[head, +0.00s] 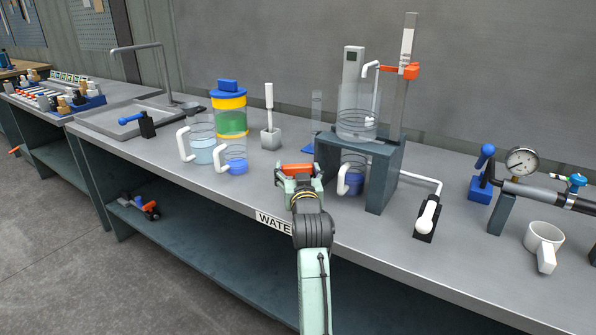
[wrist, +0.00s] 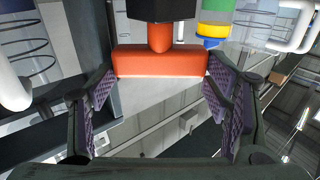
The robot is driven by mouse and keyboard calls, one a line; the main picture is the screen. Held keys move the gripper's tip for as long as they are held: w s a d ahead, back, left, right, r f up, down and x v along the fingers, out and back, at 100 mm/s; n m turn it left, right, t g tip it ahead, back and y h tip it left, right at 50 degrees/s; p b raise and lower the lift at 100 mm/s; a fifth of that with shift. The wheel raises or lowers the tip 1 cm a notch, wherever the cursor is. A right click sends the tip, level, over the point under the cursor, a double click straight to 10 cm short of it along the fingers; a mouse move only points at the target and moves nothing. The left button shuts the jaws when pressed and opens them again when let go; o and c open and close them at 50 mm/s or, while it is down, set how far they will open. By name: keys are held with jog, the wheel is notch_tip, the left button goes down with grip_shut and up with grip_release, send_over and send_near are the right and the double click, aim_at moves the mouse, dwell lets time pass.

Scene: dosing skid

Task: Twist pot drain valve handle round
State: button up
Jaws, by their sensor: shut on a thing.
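The orange valve handle (head: 298,169) is a bar just left of the pot stand, above the bench's front part. In the wrist view the handle (wrist: 160,63) is a crossbar on a short orange stem, which runs to a dark body (wrist: 162,10). My gripper (head: 299,178) is shut on the handle, with a finger at each end of the bar in the wrist view (wrist: 160,78). The clear glass pot (head: 357,112) stands on the dark stand (head: 384,170). What joins the valve to the pot is hidden.
A jug of blue liquid (head: 351,178) stands under the stand, close to my gripper's right. A second blue jug (head: 234,159) is to the left. A white-handled switch (head: 427,216) sits right. Bare bench lies at the front left.

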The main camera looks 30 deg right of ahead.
jog(key=shift+a+h, duration=0.1)
jog(key=shift+h, duration=0.2)
jog(key=shift+w+a+m+g+h+p, duration=0.1)
jog(key=shift+a+m+g+h+p, duration=0.1)
jog(key=shift+m+g+h+p, duration=0.35)
jog(key=m+h, duration=0.1)
jog(key=m+g+h, duration=0.1)
jog(key=h, duration=0.1)
jog(key=shift+w+a+f+g, duration=0.1)
jog(key=shift+w+a+g, duration=0.1)
jog(key=shift+g, duration=0.05)
jog(key=m+g+h+b, duration=0.3)
jog(key=shift+w+a+f, duration=0.1)
jog(key=shift+w+f, duration=0.05)
jog(key=shift+m+g+h+b, duration=0.65)
jog(key=shift+m+g+b, duration=0.15)
jog(key=shift+g, duration=0.2)
jog(key=shift+r, duration=0.2)
jog(key=o, duration=1.1)
jog(key=shift+o, duration=0.2)
